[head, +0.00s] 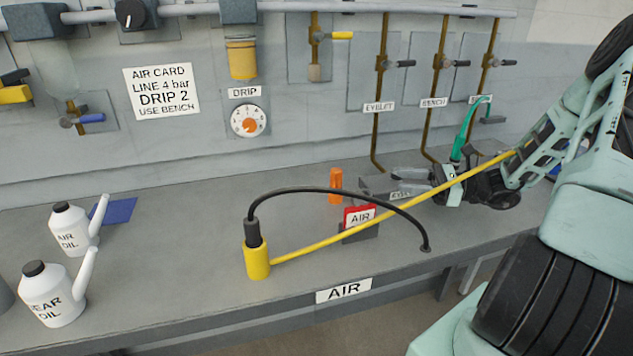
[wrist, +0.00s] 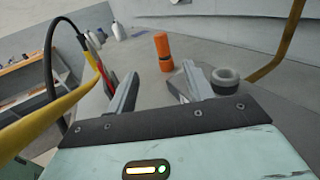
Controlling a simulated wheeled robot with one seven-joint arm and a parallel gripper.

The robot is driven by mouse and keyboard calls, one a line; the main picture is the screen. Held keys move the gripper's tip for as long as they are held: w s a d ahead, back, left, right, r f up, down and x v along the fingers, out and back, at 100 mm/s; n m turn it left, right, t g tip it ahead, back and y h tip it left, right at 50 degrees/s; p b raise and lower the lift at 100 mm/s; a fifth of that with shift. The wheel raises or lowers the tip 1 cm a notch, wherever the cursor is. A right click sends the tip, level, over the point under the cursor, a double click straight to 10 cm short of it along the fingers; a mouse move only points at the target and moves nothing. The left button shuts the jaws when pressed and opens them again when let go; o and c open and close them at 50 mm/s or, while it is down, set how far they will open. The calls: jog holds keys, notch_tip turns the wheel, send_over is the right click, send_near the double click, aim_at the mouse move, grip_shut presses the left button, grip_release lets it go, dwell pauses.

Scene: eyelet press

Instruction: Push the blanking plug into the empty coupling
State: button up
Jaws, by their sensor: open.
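An orange cylinder, which looks like the blanking plug, stands upright on the bench in the head view (head: 336,186). It also shows in the wrist view (wrist: 162,50), ahead of the fingers, with a dark band. My gripper (head: 372,188) is open just right of it in the head view. In the wrist view my gripper (wrist: 160,76) has two spread fingers with nothing between them; the plug is beyond the tips. A grey ring-topped fitting (wrist: 226,80), perhaps the empty coupling, stands beside the right finger. I cannot make it out in the head view.
A yellow hose (head: 390,216) crosses in front of my gripper to a yellow-based connector (head: 257,261). A black hose (head: 335,190) arches nearby. A red AIR sign (head: 360,215) stands before the plug. Pipes (head: 376,125) rise behind. Oil cans (head: 66,229) stand left; mid-left bench is free.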

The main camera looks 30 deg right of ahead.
aim_at(335, 173)
jog(key=p+x, duration=0.3)
jog(key=x, duration=1.4)
jog(key=shift+w+a, duration=0.1)
jog(key=shift+w, duration=0.15)
jog(key=shift+c, duration=0.3)
jog(key=c, duration=1)
